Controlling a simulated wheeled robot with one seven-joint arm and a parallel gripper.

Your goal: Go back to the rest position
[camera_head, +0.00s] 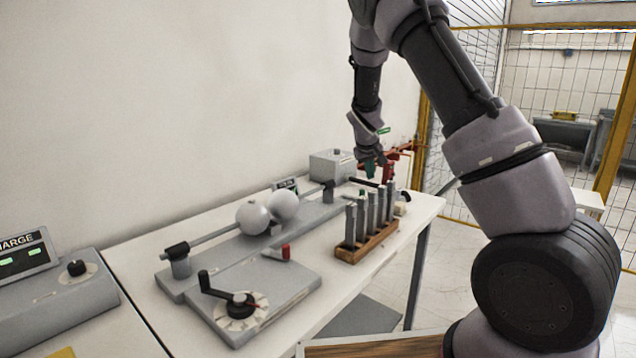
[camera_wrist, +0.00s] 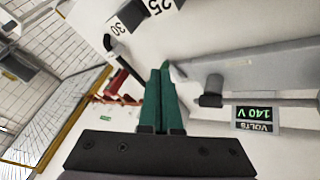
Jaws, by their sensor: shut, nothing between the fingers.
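My gripper (camera_head: 373,168) is above the far end of the white table (camera_head: 338,284) in the head view, with my arm reaching across from the right. In the wrist view, its green fingers (camera_wrist: 160,98) are together with nothing between them. Below and around it are a red stand (camera_wrist: 118,84), a black handle-like piece (camera_wrist: 115,45) and a grey rail with a black holder (camera_wrist: 214,90). In the head view the fingertips partly overlap the red stand (camera_head: 390,168), and I cannot tell whether they touch anything.
A wooden rack (camera_head: 366,247) holds several grey bars near the table's right edge. Two white spheres (camera_head: 268,212) sit on the grey apparatus. A crank dial (camera_head: 240,304) is in front. A display reads 140 V (camera_wrist: 254,113). A mesh fence (camera_head: 560,90) stands behind.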

